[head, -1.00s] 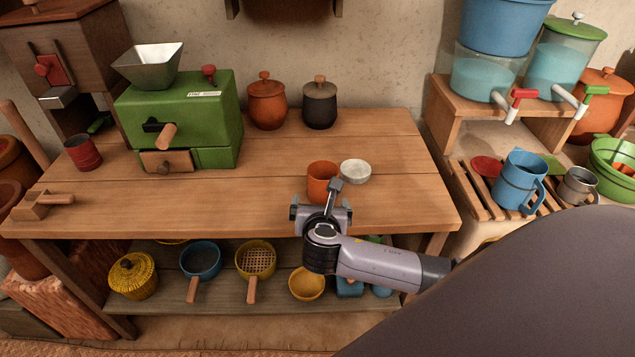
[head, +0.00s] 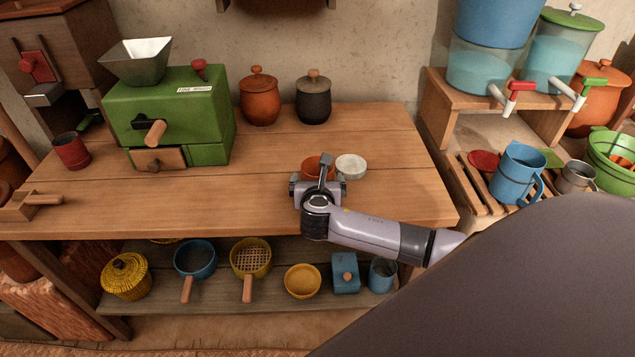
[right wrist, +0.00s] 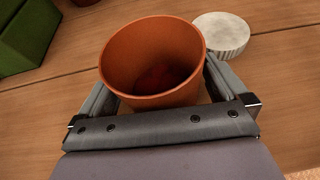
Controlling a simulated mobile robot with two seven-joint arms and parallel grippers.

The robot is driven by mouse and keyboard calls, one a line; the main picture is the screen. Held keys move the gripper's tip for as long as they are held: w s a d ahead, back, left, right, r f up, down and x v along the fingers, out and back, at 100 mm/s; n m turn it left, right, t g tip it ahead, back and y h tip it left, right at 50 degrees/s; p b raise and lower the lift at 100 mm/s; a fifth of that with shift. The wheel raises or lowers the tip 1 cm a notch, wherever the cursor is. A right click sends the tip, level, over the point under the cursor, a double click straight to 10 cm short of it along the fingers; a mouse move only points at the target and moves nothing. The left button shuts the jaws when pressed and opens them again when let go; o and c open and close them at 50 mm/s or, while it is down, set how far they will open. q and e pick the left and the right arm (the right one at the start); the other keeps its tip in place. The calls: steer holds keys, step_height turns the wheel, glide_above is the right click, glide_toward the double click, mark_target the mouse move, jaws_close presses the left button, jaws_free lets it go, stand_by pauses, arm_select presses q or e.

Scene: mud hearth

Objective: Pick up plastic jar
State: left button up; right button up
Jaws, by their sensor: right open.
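An orange open-topped jar (head: 311,165), which I take to be the plastic jar, stands upright on the wooden table near its front edge. It is partly hidden behind my right gripper (head: 318,181) in the head view. In the right wrist view, the orange jar (right wrist: 140,58) sits between the two fingers of my right gripper (right wrist: 160,78), with a dark red inside. The fingers are open, one on each side of the jar. Whether they touch it I cannot tell. My left gripper is not in view.
A white round lid-like disc (head: 350,167) lies just right of the jar. A green mill (head: 170,115) stands at left. Two lidded pots (head: 259,95) stand behind. A lower shelf (head: 220,295) holds bowls and a blue box. The table right of the disc is clear.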

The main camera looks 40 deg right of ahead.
steer(key=shift+w, duration=0.1)
steer(key=c, duration=0.9)
steer(key=shift+r, duration=0.1)
step_height(320, 180, up, 20)
steer(key=p, duration=0.3)
